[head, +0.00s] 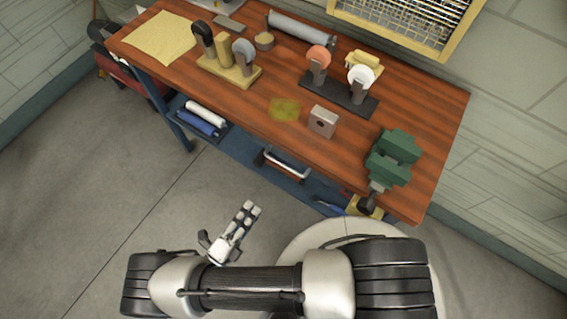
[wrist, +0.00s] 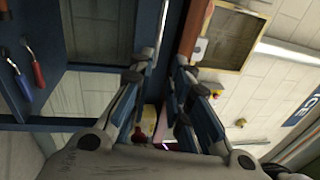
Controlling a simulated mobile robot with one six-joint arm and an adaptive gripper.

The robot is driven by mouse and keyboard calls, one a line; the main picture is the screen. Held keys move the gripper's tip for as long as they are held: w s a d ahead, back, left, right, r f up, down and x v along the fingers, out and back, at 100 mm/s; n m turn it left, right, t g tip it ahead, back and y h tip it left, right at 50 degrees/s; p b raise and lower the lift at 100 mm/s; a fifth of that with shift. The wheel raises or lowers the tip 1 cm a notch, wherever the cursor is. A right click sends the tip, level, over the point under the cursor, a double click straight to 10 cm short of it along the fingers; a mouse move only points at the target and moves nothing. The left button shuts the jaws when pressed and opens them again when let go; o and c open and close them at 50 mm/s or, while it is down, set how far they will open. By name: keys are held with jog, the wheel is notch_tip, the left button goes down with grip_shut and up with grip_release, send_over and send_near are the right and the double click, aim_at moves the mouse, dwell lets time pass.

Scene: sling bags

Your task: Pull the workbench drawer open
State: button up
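The workbench (head: 240,110) has a red-brown wooden top and a blue frame. Under its front edge, near the middle, a brown box-like front with a pale bar handle (head: 287,163) shows; it looks like the drawer, but the top hides part of it. My gripper (head: 250,208) is in front of the bench, apart from the handle, to its lower left in the head view. In the wrist view, my gripper (wrist: 164,68) has its two fingers spread with nothing between them. I cannot make out the drawer handle in the wrist view.
A green vise (head: 393,158) sits at the bench's right end. Holders, a metal block (head: 323,121) and a yellow cloth (head: 152,38) lie on top. White and blue rolls (head: 203,118) lie below on the left. Grey floor (head: 130,190) in front is clear.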

aim_at(284, 165)
jog(key=shift+n+t+y, duration=0.4)
jog(key=shift+n+t, duration=0.1)
jog(key=shift+n, duration=0.1)
jog(key=x, duration=1.7)
jog(key=shift+s+d+f, duration=0.1)
jog(key=shift+d+f, duration=0.2)
jog(key=shift+f, duration=0.1)
jog(key=shift+c, duration=0.2)
grip_shut()
